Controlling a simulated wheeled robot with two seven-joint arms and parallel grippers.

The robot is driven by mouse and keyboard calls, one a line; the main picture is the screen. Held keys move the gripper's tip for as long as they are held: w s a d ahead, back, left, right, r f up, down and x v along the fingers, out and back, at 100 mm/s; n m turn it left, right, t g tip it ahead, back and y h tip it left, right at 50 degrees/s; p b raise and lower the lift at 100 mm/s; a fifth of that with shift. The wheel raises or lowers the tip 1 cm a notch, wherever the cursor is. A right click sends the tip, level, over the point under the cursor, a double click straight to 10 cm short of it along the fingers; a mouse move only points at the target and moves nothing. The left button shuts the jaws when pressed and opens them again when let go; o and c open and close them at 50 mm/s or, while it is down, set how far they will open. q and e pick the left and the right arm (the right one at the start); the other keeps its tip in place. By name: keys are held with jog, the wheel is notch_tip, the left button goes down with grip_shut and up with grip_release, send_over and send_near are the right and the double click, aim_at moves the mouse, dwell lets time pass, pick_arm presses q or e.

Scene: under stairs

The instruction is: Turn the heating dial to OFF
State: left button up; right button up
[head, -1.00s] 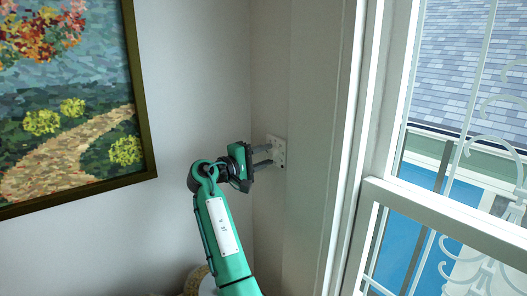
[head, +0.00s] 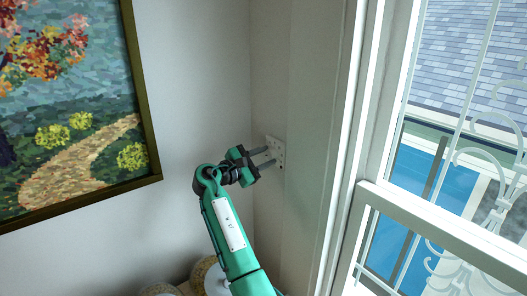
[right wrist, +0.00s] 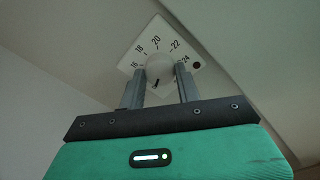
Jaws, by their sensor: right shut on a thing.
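The heating dial is a white square plate (head: 278,146) on the wall by the corner. In the right wrist view its plate (right wrist: 140,45) carries the numbers 16 to 24 and a black dot (right wrist: 196,65). Its round white knob (right wrist: 160,68) has a dark mark at its lower edge, away from the numbers. My right gripper (head: 271,157) reaches the plate, with its grey fingers on either side of the knob and shut on it. In the right wrist view the fingers (right wrist: 160,78) partly cover the plate's lower part. My left gripper is not in view.
A framed painting (head: 157,150) hangs on the wall to the left. A window with a white frame (head: 400,205) and curled bars stands to the right. Round pale objects (head: 203,271) show low down, partly behind my right arm.

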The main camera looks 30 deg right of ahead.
jog(key=shift+r+n+p, duration=0.15)
jog(key=shift+n+p, duration=0.15)
jog(key=shift+n, duration=0.1)
dwell(0.3)
jog(key=o, duration=1)
jog(key=shift+d, duration=0.1)
jog(key=shift+c, duration=0.2)
jog(key=shift+f, duration=0.2)
jog(key=shift+a+f+b, duration=0.15)
jog(key=shift+a+b, duration=0.3)
jog(key=shift+a, duration=0.15)
jog(key=s+a+b, duration=0.1)
jog(key=a+b, duration=0.5)
jog(key=a, duration=0.6)
jog(key=shift+s+a, duration=0.25)
